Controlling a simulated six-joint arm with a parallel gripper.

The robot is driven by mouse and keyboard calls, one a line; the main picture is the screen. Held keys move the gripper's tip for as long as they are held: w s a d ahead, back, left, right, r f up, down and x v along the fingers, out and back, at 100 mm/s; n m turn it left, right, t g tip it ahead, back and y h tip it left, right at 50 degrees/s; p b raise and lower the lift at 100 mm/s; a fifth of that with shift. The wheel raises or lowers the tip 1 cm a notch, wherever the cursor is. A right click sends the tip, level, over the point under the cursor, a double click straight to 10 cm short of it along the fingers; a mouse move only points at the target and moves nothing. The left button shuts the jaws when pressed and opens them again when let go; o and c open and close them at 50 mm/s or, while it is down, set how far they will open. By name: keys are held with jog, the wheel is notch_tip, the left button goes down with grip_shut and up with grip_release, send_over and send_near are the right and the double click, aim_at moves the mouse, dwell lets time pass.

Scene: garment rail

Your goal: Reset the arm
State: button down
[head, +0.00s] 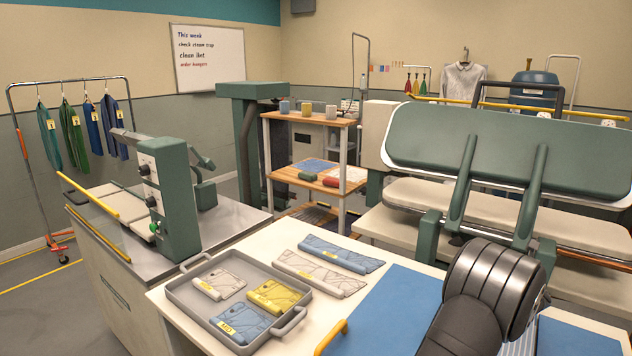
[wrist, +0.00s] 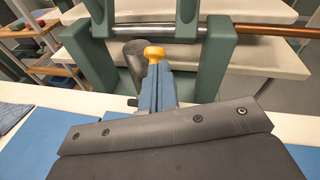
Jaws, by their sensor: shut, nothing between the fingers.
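My arm rises at the lower right of the head view as dark rounded links, in front of the green press and over the table's right part. My gripper's fingers cannot be made out in that view. In the wrist view, my gripper (wrist: 155,85) shows as a dark plate with narrow blue parts reaching out from its middle. The fingers are together with nothing between them. An orange-yellow knob (wrist: 153,52) shows at the far end of the blue parts; whether it belongs to them I cannot tell.
A grey tray (head: 182,296) with folded pieces stands on the white table, beside blue and beige folded cloths (head: 341,254). A blue mat (head: 388,312) lies right of it. The green press (head: 500,150) stands close behind my arm, its upper board raised. A yellow handle (head: 331,337) is near the front.

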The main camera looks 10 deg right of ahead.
jog(key=shift+s+a+r, duration=0.5)
jog(key=shift+s+r, duration=0.25)
jog(key=shift+s, duration=0.1)
jog(key=shift+s+a+r, duration=0.45)
jog(key=shift+s+r, duration=0.25)
jog(key=shift+s, duration=0.15)
dwell(0.6)
